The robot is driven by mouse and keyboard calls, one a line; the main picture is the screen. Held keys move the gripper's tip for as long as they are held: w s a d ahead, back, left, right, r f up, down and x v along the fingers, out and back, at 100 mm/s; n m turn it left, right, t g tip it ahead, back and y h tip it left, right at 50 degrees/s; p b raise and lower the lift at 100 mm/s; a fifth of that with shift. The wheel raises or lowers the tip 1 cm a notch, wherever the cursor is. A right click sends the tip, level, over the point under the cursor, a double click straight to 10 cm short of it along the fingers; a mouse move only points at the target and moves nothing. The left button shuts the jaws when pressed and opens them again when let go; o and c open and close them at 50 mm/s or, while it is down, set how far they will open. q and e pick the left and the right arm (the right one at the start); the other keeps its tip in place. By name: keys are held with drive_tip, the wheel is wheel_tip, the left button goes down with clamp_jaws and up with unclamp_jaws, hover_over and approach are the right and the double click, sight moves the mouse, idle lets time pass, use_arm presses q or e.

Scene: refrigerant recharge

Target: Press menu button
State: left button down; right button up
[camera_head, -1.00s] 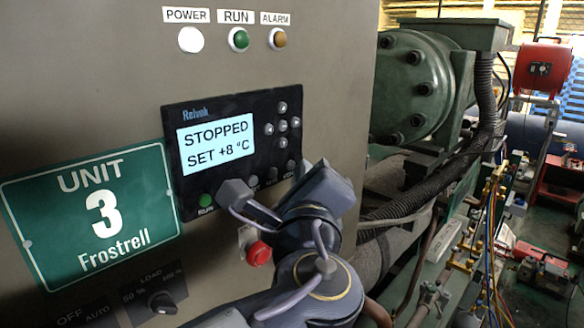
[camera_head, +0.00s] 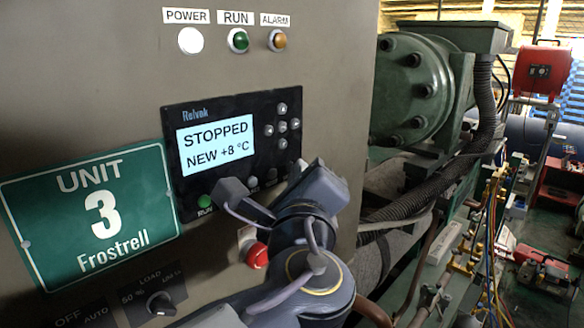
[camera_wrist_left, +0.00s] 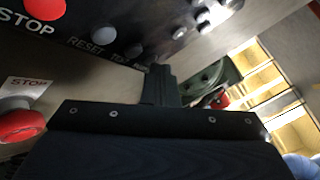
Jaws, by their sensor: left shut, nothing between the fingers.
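The controller (camera_head: 170,112) is a black panel with a lit display (camera_head: 216,147) reading "STOPPED NEW +8 °C". A row of small buttons runs along its lower edge, with a green one (camera_head: 205,201) at the left. In the left wrist view the row shows a red stop button (camera_wrist_left: 45,8) and grey buttons labelled RESET and what looks like TEST. My left gripper (camera_wrist_left: 158,70) is shut and empty, its fingertips at the right end of this row. They hide the button there; I cannot tell whether they touch it. The menu label is not clearly readable. My right gripper is not in view.
A red mushroom stop button (camera_head: 257,255) sticks out below the controller, close to my left arm; it shows in the left wrist view (camera_wrist_left: 20,125). A load knob (camera_head: 160,303) is lower left. Green machinery (camera_head: 415,85) and hoses stand right of the cabinet.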

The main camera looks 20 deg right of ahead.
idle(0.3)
use_arm(q)
drive_tip(key=shift+s+d, duration=0.25)
drive_tip(key=shift+s, duration=0.45)
drive_tip(key=s, duration=0.1)
drive_tip(key=s+d, duration=0.1)
drive_tip(key=s, duration=0.1)
drive_tip(key=s+d, duration=0.1)
drive_tip(key=shift+s, duration=0.3)
idle(0.6)
